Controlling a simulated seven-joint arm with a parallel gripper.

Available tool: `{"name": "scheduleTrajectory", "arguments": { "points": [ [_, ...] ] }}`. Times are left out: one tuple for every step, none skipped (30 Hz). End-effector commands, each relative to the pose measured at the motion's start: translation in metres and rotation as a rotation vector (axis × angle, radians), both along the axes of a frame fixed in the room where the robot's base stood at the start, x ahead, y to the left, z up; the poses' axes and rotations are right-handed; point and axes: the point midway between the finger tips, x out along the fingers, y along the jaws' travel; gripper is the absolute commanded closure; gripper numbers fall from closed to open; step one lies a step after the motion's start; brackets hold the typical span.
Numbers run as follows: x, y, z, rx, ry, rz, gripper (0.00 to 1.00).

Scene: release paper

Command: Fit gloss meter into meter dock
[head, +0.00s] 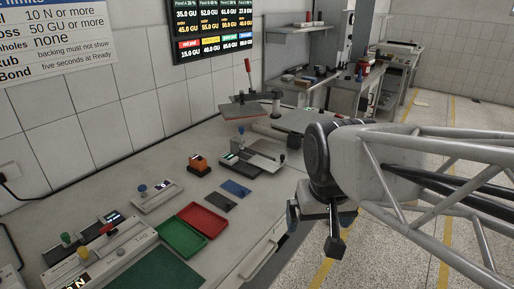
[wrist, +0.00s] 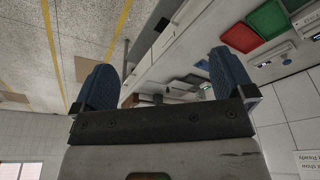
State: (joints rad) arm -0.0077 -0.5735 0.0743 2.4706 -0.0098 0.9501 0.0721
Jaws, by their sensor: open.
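My gripper (head: 314,228) hangs off the front edge of the bench, over the floor, in the head view. Its two blue-padded fingers are apart and nothing is between them; the wrist view shows this gripper (wrist: 160,82) too. A small orange block-shaped device (head: 197,160) with a dark lower part stands on the bench, well left of my gripper; it may be the gloss meter. I cannot tell for sure which item is the meter dock, nor whether the orange device sits in one.
A red tray (head: 203,221) and a green mat (head: 160,271) lie near the bench front, with dark and blue panels (head: 234,188) beyond. A grey fixture (head: 255,158) and a lever press (head: 243,108) stand farther back. Bare bench (head: 120,165) lies along the wall.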

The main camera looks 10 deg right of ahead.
Motion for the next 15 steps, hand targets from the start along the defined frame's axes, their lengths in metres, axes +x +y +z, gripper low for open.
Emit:
{"name": "scheduleTrajectory", "arguments": {
  "points": [
    [-0.010,-0.002,-0.004,-0.003,-0.005,0.008,0.00],
    [-0.015,-0.002,-0.007,-0.004,-0.006,0.013,0.00],
    [-0.021,-0.003,-0.010,-0.007,-0.008,0.020,0.00],
    [-0.024,-0.004,-0.011,-0.008,-0.009,0.023,0.00],
    [-0.027,-0.004,-0.013,-0.010,-0.011,0.027,0.00],
    [-0.030,-0.005,-0.014,-0.011,-0.011,0.031,0.00],
    [-0.032,-0.005,-0.015,-0.011,-0.012,0.033,0.00],
    [-0.033,-0.005,-0.016,-0.012,-0.012,0.035,0.00],
    [-0.034,-0.005,-0.017,-0.013,-0.011,0.037,0.00],
    [-0.035,-0.005,-0.017,-0.013,-0.011,0.038,0.00],
    [-0.035,-0.005,-0.018,-0.013,-0.011,0.038,0.00],
    [-0.035,-0.005,-0.018,-0.014,-0.011,0.039,0.00],
    [-0.035,-0.005,-0.018,-0.014,-0.011,0.039,0.00],
    [-0.035,-0.005,-0.018,-0.014,-0.011,0.039,0.00],
    [-0.035,-0.005,-0.018,-0.014,-0.011,0.039,0.00]
  ]
}}
